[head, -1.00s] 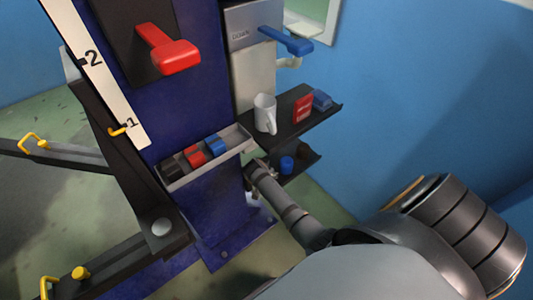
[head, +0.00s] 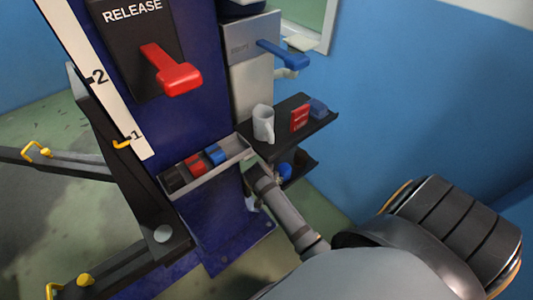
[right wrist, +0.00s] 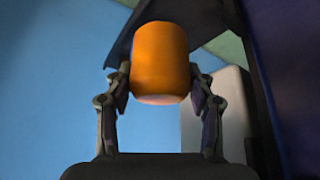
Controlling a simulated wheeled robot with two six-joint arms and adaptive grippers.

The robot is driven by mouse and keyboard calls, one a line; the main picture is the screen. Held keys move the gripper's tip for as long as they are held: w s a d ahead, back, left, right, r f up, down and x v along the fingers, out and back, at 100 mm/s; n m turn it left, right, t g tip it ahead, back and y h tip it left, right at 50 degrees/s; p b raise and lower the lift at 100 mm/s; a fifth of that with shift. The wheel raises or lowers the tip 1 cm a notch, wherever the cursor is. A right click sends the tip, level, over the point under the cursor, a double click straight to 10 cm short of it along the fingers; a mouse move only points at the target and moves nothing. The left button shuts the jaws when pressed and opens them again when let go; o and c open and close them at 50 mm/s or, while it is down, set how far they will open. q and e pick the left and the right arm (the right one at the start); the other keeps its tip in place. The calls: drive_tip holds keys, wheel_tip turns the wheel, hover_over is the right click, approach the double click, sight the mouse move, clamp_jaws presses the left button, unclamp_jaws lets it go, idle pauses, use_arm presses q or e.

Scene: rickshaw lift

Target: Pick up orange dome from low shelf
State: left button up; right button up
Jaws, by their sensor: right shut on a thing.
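The orange dome (right wrist: 160,60) fills the upper middle of the right wrist view, with rounded sides and a paler end towards the camera. My right gripper (right wrist: 160,88) is shut on it, one finger against each side. In the head view my right arm reaches down to the low shelf (head: 302,166) under the mug shelf. The dome cannot be made out there, and the fingertips are mostly hidden beside the blue column. My left gripper is not in view.
A blue cup (head: 285,170) stands on the low shelf close to my right arm. A tray (head: 238,152) of coloured blocks and a red lever (head: 178,78) are on the left.

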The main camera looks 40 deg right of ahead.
drive_tip(key=s+a+r, duration=0.2)
drive_tip(key=s+r, duration=0.1)
drive_tip(key=s, duration=0.5)
drive_tip(key=shift+a+r+p, duration=0.15)
drive_tip(key=shift+r+p, duration=0.05)
drive_tip(key=shift+p, duration=0.15)
